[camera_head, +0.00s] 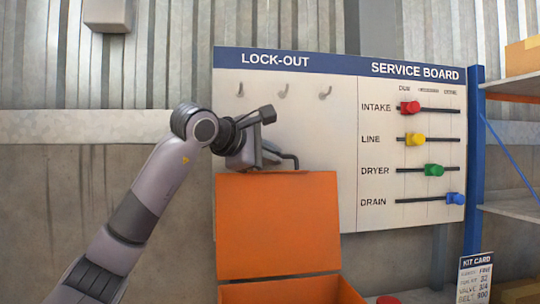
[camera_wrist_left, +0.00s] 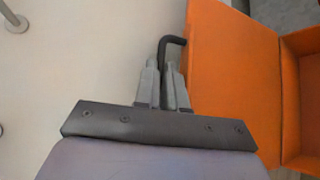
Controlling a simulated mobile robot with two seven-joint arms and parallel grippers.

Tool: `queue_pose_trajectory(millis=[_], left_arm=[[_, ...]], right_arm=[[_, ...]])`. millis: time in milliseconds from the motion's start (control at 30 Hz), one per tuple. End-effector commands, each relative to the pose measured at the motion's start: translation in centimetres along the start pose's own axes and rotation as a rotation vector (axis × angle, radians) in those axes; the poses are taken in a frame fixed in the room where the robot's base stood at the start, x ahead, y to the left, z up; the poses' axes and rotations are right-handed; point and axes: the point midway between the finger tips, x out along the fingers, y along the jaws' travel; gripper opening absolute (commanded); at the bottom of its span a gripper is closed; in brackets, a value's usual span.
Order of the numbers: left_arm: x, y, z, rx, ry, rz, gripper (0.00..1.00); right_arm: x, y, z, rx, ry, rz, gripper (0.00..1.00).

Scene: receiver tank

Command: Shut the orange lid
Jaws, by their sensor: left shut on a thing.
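The orange lid (camera_head: 278,228) stands raised, close to upright, above the open orange box (camera_head: 290,293) at the bottom of the head view. The lid's flat face also fills the right of the left wrist view (camera_wrist_left: 232,85). A black bent handle (camera_head: 292,157) sits at the lid's top edge; it also shows in the left wrist view (camera_wrist_left: 174,41). My left gripper (camera_head: 268,157) is at that top edge, its fingers shut on the handle; its two grey fingers show close together in the left wrist view (camera_wrist_left: 163,75). My right gripper is not in view.
The white service board (camera_head: 340,215) with hooks and coloured sliders stands right behind the lid. A blue-posted shelf (camera_head: 475,150) is at the right. A kit card (camera_head: 474,280) stands at the lower right, and part of a red thing (camera_head: 388,299) shows beside the box.

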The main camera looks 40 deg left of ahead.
Motion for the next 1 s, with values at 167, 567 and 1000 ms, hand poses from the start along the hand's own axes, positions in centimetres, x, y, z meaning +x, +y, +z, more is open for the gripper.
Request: queue_pose_trajectory(millis=[167,567,1000], left_arm=[[0.0,0.0,0.0,0.0,0.001,-0.001,0.0],[-0.5,-0.4,0.5,0.023,0.001,0.02,0.0],[-4.7,-3.6,5.2,0.189,0.003,0.173,0.0]], right_arm=[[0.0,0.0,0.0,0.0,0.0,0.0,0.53],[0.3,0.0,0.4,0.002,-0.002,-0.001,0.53],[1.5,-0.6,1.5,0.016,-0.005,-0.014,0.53]])
